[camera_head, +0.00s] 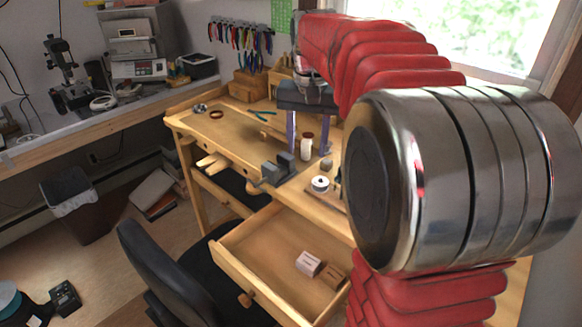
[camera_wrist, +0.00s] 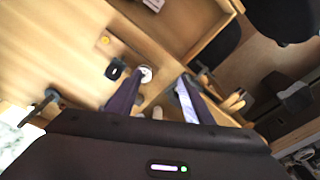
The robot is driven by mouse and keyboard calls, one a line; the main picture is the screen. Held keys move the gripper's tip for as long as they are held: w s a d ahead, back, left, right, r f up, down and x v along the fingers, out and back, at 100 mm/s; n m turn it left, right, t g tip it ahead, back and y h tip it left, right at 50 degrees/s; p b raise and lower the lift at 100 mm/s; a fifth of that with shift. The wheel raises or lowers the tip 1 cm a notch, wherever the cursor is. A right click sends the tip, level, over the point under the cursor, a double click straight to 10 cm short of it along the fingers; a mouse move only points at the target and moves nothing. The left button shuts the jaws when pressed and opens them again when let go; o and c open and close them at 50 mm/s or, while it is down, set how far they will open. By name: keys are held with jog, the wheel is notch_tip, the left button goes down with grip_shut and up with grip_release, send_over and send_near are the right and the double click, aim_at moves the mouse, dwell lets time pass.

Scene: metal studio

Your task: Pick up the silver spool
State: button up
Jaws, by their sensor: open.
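A small spool (camera_head: 320,184), pale silver on top, stands on the wooden workbench (camera_head: 238,128) just behind the open drawer, right of the dark vise. My gripper (camera_head: 307,152) is open and points down above the bench, with its two purple-grey fingers apart. In the head view the spool shows below the fingertips. In the wrist view the spool (camera_wrist: 146,74) shows close to the tip of the left finger, inside the gap. The gripper (camera_wrist: 160,77) holds nothing. The exact height above the spool cannot be told.
A dark vise (camera_head: 277,170) and a white bottle (camera_head: 306,148) with a brown cap stand near the spool. The open drawer (camera_head: 262,238) holds a pale pink box (camera_head: 308,263). A black chair (camera_head: 165,270) stands in front. My arm hides the bench's right part.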

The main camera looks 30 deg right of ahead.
jog(key=m+g, duration=0.1)
jog(key=m, duration=0.1)
send_over(321, 178)
notch_tip(321, 178, down, 2)
jog(key=shift+s+d, duration=0.1)
notch_tip(321, 178, down, 9)
jog(key=shift+r, duration=0.2)
dwell(0.3)
jog(key=shift+f, duration=2.6)
jog(key=shift+c, duration=0.4)
